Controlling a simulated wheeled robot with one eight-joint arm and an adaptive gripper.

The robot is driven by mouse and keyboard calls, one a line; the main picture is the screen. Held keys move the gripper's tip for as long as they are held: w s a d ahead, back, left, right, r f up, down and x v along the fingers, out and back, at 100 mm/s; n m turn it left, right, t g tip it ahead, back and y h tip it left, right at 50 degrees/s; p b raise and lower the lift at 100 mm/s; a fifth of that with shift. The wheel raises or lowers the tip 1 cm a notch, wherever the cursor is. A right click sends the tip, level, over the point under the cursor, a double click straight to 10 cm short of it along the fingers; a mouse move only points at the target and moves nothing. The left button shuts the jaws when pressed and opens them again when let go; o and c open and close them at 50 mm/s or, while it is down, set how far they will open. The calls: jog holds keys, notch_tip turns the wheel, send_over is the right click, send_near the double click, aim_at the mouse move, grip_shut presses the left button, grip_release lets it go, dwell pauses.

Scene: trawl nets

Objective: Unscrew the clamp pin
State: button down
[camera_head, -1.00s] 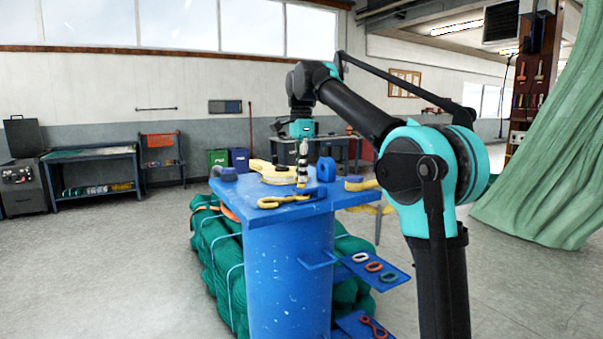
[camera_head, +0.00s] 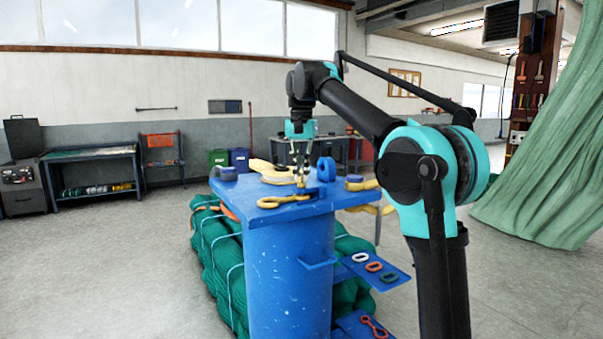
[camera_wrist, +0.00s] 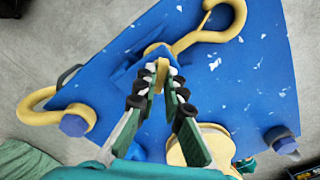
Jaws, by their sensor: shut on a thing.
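The clamp pin (camera_wrist: 162,70) shows a small yellow head in the wrist view, at the blue clamp block (camera_wrist: 150,56). In the head view my gripper (camera_head: 301,184) is low over the blue table top (camera_head: 322,203). The pin's shank and thread are hidden by the block and fingers. I cannot tell how far the pin stands out of the clamp.
A yellow hook (camera_wrist: 226,25) lies beside the clamp, and a yellow shackle (camera_wrist: 42,108) is at the table's left edge in the wrist view. Green netting (camera_head: 208,245) surrounds the pedestal.

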jog(key=n, duration=0.4)
jog(key=shift+n, duration=0.3)
jog(key=n, duration=0.4)
jog(key=shift+n, duration=0.3)
jog(key=n, duration=0.3)
jog(key=shift+n, duration=0.3)
jog(key=n, duration=1.2)
jog(key=shift+n, duration=0.3)
jog(key=n, duration=0.4)
jog(key=shift+n, duration=2.2)
